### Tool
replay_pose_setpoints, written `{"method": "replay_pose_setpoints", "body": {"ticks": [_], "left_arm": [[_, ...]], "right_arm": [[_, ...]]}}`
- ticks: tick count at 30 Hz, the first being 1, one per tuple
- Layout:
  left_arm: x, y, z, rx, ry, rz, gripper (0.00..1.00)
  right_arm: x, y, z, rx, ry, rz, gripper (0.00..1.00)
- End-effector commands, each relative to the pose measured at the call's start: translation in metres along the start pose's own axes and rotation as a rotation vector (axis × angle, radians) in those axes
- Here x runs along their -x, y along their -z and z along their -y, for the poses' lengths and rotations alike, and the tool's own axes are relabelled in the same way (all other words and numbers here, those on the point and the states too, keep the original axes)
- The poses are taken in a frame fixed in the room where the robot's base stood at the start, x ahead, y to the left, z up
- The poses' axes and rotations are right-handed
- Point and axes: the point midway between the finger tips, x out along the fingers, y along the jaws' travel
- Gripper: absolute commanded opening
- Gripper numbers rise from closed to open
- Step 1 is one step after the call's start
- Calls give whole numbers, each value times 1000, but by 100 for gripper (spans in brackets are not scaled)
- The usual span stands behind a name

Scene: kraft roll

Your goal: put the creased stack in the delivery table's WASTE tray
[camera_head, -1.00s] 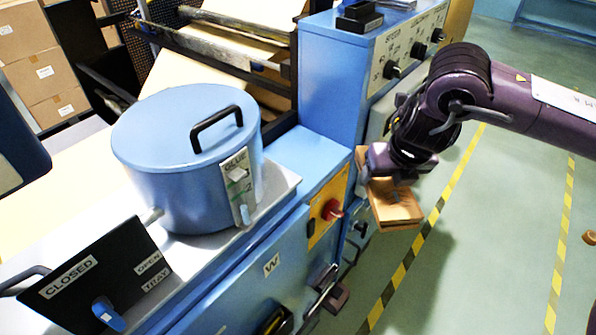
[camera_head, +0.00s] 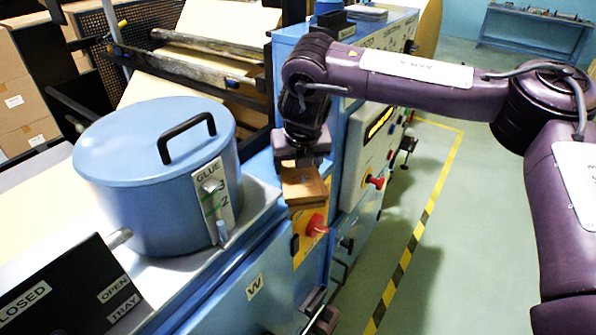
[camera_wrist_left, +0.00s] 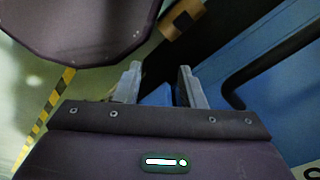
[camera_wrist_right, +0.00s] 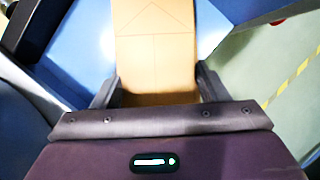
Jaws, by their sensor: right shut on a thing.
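The creased stack (camera_head: 303,187) is a brown kraft paper bundle held in my right gripper (camera_head: 301,160), beside the blue machine's orange panel and red knob. In the right wrist view the stack (camera_wrist_right: 155,45) fills the space between the fingers of my right gripper (camera_wrist_right: 157,88), and crease lines show on its face. My left gripper (camera_wrist_left: 160,85) shows in the left wrist view with its two fingers apart and nothing between them. The delivery table and its WASTE tray are not recognisable in these views.
A blue glue pot (camera_head: 155,175) with a black handle stands on the machine at left. A black CLOSED/OPEN TRAY sign (camera_head: 75,290) is in front of it. A red knob (camera_head: 316,224) sticks out just below the stack. Floor with yellow-black tape (camera_head: 420,225) is clear at right.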

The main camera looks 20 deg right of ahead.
Motion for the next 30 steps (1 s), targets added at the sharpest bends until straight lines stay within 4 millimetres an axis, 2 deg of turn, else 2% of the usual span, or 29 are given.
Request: {"method": "replay_pose_setpoints", "body": {"ticks": [1,12,13,17,25,30], "left_arm": [[-12,-1,0,0,0,0,36],[-12,0,1,0,1,-1,36],[-11,0,1,0,1,0,36],[-10,-1,1,0,1,0,36],[-10,-1,1,0,1,1,36],[-15,-2,1,0,1,2,36]], "right_arm": [[-11,4,-1,0,-2,4,37],[-13,5,-1,-1,-3,3,37],[-13,5,0,-1,-2,2,71],[-12,5,0,-1,-2,2,88],[-12,5,0,-1,-2,3,89],[-1,4,-1,-1,-4,5,89]]}}
